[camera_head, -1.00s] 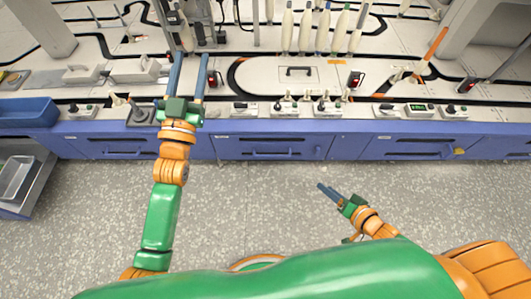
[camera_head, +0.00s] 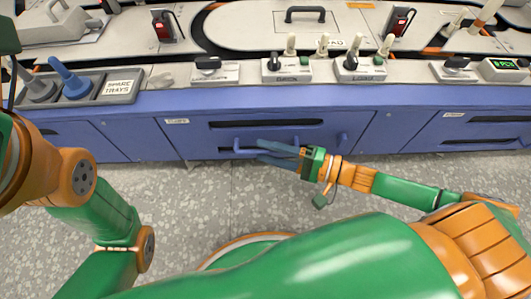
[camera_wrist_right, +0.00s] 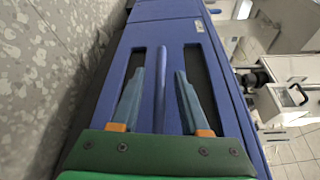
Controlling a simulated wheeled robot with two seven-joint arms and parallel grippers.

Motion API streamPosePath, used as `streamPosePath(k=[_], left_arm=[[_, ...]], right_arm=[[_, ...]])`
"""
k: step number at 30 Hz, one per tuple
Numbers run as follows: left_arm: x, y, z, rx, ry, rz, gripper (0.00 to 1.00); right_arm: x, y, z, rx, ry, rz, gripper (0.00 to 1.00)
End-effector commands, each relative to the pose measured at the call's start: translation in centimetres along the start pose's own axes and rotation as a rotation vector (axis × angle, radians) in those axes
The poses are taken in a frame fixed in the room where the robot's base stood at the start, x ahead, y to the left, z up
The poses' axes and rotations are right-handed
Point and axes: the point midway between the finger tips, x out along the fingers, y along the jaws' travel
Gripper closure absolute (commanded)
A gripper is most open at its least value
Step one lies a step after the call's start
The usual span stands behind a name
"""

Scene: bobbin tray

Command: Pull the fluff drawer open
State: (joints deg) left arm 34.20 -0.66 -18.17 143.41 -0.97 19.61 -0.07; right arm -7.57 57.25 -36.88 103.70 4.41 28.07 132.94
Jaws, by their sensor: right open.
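The blue drawer (camera_head: 222,138) is in the counter front, in the middle of the head view, and looks closed. A small label (camera_head: 178,121) is at its upper left, too small to read surely. Its bar handle (camera_head: 240,148) runs across the front. My right gripper (camera_head: 261,151) is at the handle, coming from the right, with its fingers apart. In the right wrist view the handle (camera_wrist_right: 160,90) stands between the two open fingers (camera_wrist_right: 160,95), with a gap on each side. My left arm is at the left edge of the head view; its fingers are out of frame.
On the counter above are switch boxes (camera_head: 286,70), a grey holder marked spare trays (camera_head: 120,86) with a blue peg (camera_head: 70,80), and a lid with a black handle (camera_head: 305,14). Another blue drawer (camera_head: 480,132) is at the right. The speckled floor (camera_head: 200,200) in front is clear.

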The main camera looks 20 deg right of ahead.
Motion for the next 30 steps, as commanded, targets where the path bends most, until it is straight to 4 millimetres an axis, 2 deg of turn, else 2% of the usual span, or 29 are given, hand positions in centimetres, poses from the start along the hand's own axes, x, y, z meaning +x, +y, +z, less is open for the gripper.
streamPosePath(k=[3,9,14,15,30], left_arm=[[-0.29,0.16,-0.33,0.001,0.008,0.002,0.5],[-0.14,0.13,-0.29,0.001,0.008,0.002,0.5],[-0.14,0.12,-0.31,0.001,0.008,0.001,0.5],[-0.14,0.12,-0.31,0.001,0.008,0.001,0.5],[-0.16,0.11,-0.27,0.0,0.007,0.001,0.5]], right_arm=[[0.81,0.09,0.0,-0.001,0.0,-0.001,0.55],[0.84,-0.05,0.0,-0.001,0.001,0.0,0.55],[0.83,-0.04,-0.01,-0.001,0.001,0.001,0.98],[0.82,-0.03,-0.01,-0.001,0.002,0.001,1.0],[0.8,-0.01,-0.05,-0.002,0.002,0.001,1.0]])
